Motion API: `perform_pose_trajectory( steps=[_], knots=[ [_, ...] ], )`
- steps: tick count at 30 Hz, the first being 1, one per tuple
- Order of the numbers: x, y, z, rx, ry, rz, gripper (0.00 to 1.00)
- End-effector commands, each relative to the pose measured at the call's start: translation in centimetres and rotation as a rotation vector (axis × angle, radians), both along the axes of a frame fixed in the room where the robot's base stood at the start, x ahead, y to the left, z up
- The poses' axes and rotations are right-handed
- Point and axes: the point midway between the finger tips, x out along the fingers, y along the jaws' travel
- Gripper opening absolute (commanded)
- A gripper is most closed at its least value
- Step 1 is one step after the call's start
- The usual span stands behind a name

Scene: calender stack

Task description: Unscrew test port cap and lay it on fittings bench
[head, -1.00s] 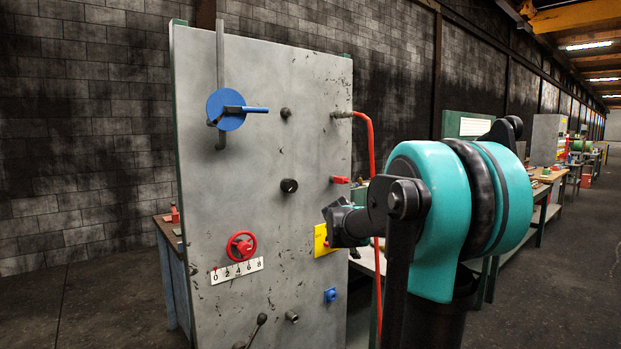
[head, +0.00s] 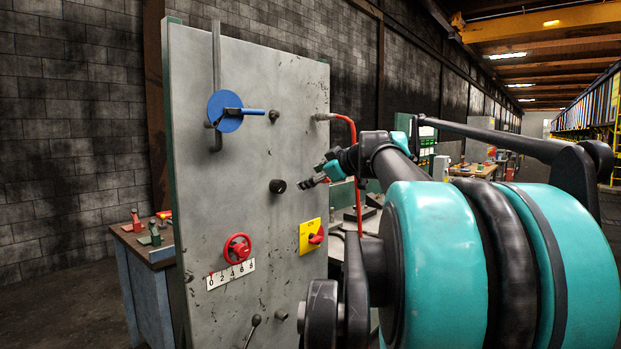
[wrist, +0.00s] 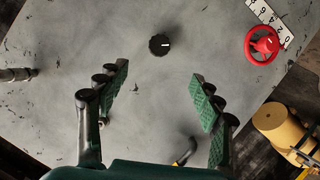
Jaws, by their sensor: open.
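A round black knurled cap (head: 277,186) sticks out from the middle of the grey panel, and I take it to be the test port cap. In the wrist view the cap (wrist: 159,44) has a white mark on its face and sits ahead of the fingers, roughly midway between them. My gripper (head: 312,184) is open and empty, to the right of the cap and apart from it. Its two green-padded fingers (wrist: 160,100) are spread wide. A workbench (head: 140,248) with small red and green items stands left behind the panel. I cannot tell whether it is the fittings bench.
The panel (head: 220,170) also carries a blue crank (head: 225,111), a dark stub (head: 274,115), a red handwheel (head: 237,248), a yellow plate with a red knob (head: 310,236) and a lever (head: 252,328). A red hose (head: 357,180) hangs at its right edge. Another bench (head: 478,171) is farther back.

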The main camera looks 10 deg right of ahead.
Motion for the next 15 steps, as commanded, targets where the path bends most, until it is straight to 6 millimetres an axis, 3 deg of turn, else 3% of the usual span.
perform_pose_trajectory(
  steps=[5, 15],
  knots=[
    [1.1, 0.6, -0.3, 0.003, -0.004, 0.003, 0.66],
    [6.2, 3.1, -2.4, 0.004, -0.002, 0.004, 0.66]
  ],
)
